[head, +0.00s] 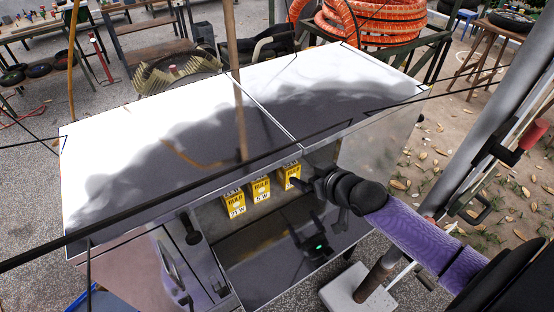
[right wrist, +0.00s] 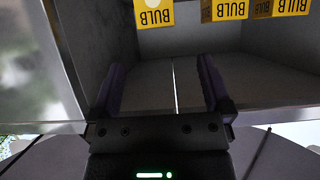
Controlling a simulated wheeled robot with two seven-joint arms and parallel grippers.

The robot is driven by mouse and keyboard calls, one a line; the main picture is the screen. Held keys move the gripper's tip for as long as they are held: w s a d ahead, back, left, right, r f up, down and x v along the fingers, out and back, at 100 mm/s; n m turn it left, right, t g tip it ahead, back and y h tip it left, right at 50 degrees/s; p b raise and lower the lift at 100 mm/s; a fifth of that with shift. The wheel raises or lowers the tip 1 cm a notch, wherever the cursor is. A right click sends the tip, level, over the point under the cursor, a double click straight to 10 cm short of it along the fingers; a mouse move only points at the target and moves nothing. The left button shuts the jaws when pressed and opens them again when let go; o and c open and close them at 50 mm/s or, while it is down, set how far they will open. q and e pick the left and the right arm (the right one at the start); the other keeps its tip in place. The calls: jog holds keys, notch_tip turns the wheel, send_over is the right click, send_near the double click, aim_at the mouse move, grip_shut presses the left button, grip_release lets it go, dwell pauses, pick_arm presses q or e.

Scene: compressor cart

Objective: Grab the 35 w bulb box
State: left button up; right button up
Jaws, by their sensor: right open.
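Three yellow-and-white bulb boxes stand in a row inside the open compartment of the cart (head: 125,190). The left box (head: 234,204) reads 21 W and the middle box (head: 260,189) appears to read 5 W. The right box (head: 289,174) has its wattage hidden by my right gripper (head: 302,184), which is close in front of it. In the right wrist view the boxes appear upside down along the top edge, the leftmost one (right wrist: 153,12) nearest. My right gripper (right wrist: 160,80) is open, with nothing between its fingers. My left gripper is out of view.
The cart's overhanging top and the compartment side wall (right wrist: 85,45) are close to my right gripper. A glossy dark panel (head: 265,265) lies below the boxes. Orange hose (head: 370,18) is coiled behind the cart.

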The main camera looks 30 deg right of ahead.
aim_at(293, 166)
jog(key=b+x, duration=0.1)
jog(key=x, duration=0.2)
jog(key=b+x, duration=0.1)
jog(key=x, duration=0.1)
jog(key=b+x, duration=0.2)
jog(key=x, duration=0.1)
jog(key=shift+w+d+f, duration=0.2)
jog(key=shift+f, duration=0.2)
jog(key=shift+w, duration=0.15)
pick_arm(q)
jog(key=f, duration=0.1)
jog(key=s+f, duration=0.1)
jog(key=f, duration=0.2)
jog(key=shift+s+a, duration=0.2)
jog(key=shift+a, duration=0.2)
pick_arm(e)
jog(key=shift+r, duration=0.1)
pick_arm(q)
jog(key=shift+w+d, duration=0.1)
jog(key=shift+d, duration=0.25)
pick_arm(e)
jog(key=c, duration=1.2)
